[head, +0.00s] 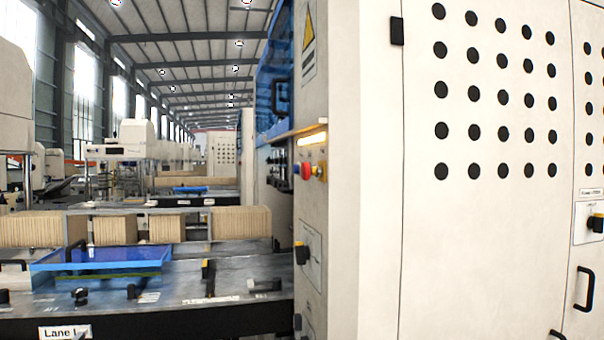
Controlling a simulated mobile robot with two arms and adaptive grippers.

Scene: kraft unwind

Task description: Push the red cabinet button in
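Neither of my grippers is in the head view, and nothing touches the button.
The cabinet's wide front with black round holes (500,100) and a black handle (584,289) fills the right. At left is a machine bed (190,288) with a blue lid (105,258) and kraft stacks (240,222). A black rotary knob (301,253) protrudes below the button.

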